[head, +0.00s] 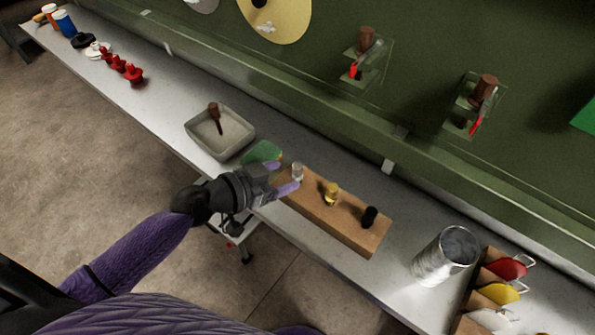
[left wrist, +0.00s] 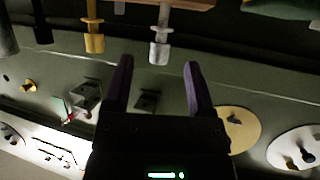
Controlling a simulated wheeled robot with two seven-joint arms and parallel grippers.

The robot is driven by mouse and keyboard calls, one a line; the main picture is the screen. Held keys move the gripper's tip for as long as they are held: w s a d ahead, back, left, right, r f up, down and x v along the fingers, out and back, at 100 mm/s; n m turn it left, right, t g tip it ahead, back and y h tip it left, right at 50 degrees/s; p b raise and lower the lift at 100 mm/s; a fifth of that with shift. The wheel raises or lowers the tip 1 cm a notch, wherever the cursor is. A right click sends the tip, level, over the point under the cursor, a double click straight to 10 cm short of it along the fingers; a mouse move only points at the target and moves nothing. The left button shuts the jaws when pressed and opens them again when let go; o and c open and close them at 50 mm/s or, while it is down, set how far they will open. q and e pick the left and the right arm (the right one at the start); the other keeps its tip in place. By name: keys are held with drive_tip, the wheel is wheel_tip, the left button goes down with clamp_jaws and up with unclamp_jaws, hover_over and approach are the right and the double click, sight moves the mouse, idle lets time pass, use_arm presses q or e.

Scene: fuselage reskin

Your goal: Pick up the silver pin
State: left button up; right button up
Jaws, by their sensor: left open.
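The silver pin (head: 298,171) stands upright at the left end of a wooden block (head: 337,226) on the bench. It also shows in the left wrist view (left wrist: 160,40), at the top, just beyond the fingertips and in line with the gap between them. My left gripper (head: 287,177) is open and empty, with its purple fingers pointing at the silver pin. In the left wrist view my left gripper (left wrist: 158,64) has one finger to each side of the gap. I cannot tell whether a finger touches the pin. My right gripper is not in view.
A gold pin (head: 332,193) and a black pin (head: 370,216) stand on the same block. A green piece (head: 262,152) and a grey tray (head: 194,127) with a brown-handled tool lie to the left. A metal can (head: 444,257) stands right. The green fuselage wall (head: 330,95) rises behind.

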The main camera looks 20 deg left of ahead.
sight(303, 178)
use_arm(q)
drive_tip(key=x, duration=0.6)
drive_tip(key=shift+w+d, duration=0.1)
drive_tip(key=shift+w, duration=0.15)
drive_tip(key=shift+s, duration=0.1)
clamp_jaws()
